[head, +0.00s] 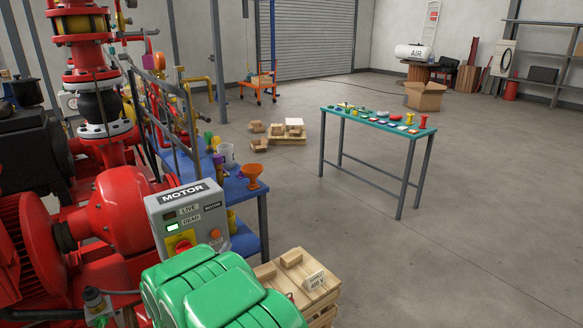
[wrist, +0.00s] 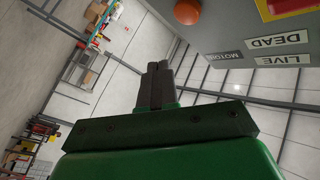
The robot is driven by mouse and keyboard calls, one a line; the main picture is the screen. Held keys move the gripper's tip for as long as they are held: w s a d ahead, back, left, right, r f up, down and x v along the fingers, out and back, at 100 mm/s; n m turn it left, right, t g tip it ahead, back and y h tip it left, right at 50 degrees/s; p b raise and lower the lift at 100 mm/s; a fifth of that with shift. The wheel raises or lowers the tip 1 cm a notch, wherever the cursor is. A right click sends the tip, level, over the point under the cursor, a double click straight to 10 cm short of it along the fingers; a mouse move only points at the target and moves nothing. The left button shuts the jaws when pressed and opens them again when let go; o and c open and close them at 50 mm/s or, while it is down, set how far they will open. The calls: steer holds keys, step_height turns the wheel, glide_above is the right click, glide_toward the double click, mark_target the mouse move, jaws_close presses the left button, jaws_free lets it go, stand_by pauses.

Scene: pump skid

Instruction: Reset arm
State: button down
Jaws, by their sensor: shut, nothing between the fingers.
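My gripper (wrist: 158,70) shows in the wrist view with its dark fingers together and nothing between them. My green arm fills the bottom of the head view, and the fingers cannot be made out there. The grey motor box (head: 160,212) stands just behind the arm, with LIVE and DEAD labels. The lamp beside DEAD is lit. A red rotary switch on a yellow plate (head: 182,246) and an orange button (head: 215,234) are on its front. In the wrist view the box (wrist: 240,60) appears upside down at upper right, with the orange button (wrist: 187,12) apart from the fingers.
Red pump and piping (head: 110,190) crowd the left. A blue bench (head: 240,190) with an orange funnel (head: 253,176) stands behind the box. A wooden crate (head: 318,298) is right of my arm. A green-topped table (head: 345,113) holds several small parts. Open floor lies to the right.

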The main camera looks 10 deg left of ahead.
steer(key=w+d+r+n+g+y, duration=0.2)
steer(key=w+d+r+g, duration=0.2)
steer(key=d+r+g, duration=0.1)
steer(key=s+d+r+n+g+y, duration=0.2)
steer(key=s+d+r+g, duration=0.35)
steer(key=d, duration=0.45)
steer(key=s+d+r+n+g+h, duration=0.1)
steer(key=s+d+r+g, duration=0.1)
steer(key=s+d, duration=0.8)
steer(key=s+d+r+n+g+h, duration=0.1)
steer(key=s+d+g, duration=0.4)
steer(key=s+d, duration=0.5)
steer(key=s+d+r+n+g+h, duration=0.1)
steer(key=s+d+g, duration=0.3)
steer(key=s+d, duration=0.6)
steer(key=s+r+h, duration=0.1)
steer(key=s, duration=1.2)
steer(key=shift+s+d+r, duration=0.3)
steer(key=shift+s+r, duration=0.05)
steer(key=shift+r, duration=0.05)
steer(key=c, duration=1.8)
jaws_free()
steer(key=shift+c, duration=0.2)
